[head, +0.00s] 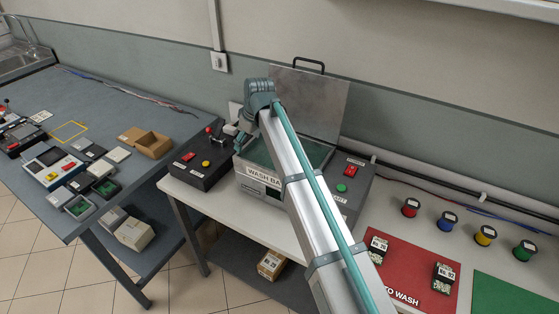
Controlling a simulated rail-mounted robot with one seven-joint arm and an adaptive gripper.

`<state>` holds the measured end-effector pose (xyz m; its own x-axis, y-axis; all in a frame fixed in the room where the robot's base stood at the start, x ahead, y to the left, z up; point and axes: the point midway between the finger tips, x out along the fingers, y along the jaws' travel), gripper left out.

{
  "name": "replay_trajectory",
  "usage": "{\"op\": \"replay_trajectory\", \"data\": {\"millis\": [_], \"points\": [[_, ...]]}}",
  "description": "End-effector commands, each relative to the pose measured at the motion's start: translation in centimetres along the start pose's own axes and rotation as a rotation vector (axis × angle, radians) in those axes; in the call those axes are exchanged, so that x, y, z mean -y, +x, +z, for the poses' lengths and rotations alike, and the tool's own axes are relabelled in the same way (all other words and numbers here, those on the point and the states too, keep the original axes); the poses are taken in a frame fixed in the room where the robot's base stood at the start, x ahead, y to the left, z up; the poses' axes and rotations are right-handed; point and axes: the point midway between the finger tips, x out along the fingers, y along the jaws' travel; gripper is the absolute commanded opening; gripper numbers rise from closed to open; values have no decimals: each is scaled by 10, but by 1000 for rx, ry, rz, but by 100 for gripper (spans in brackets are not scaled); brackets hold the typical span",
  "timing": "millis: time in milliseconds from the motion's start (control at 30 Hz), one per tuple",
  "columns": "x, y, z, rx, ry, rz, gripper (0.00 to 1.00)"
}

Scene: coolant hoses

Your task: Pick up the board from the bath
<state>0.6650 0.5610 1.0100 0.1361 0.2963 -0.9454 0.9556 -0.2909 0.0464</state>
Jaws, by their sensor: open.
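The wash bath (262,191) is a metal box on the white bench, with a partly covered "WASH BA…" label on its front. Its metal lid (318,100) stands open behind it, and a green interior shows. My gripper (241,139) is open over the left side of the bath, and its fingers are small in this view. My arm crosses in front of the bath and hides part of it. I cannot make out a board inside the bath. Two small boards, one on the left (377,250) and one on the right (446,277), lie on the red "TO WASH" mat (415,284).
A black control box (200,165) with red and yellow buttons is left of the bath. A grey panel (348,190) with red and green buttons is on its right. A blue-grey table (95,110) stands left.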

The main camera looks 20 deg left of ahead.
Motion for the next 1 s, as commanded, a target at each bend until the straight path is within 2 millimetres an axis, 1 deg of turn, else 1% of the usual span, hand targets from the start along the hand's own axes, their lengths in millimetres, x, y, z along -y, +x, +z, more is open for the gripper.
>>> {"op": "replay_trajectory", "data": {"millis": [33, 100, 200, 300, 367, 467, 800, 1000], "points": [[-22, -18, 23, 34, 1, -2, 83], [-42, -35, 50, 81, -12, -14, 83], [-62, -55, 83, 133, -29, -36, 83], [-73, -67, 102, 163, -43, -52, 83], [-75, -69, 108, 173, -50, -58, 83], [-76, -65, 113, 179, -53, -63, 83], [-74, -22, 120, 179, -53, -63, 83], [-74, -13, 121, 177, -53, -61, 83]]}}
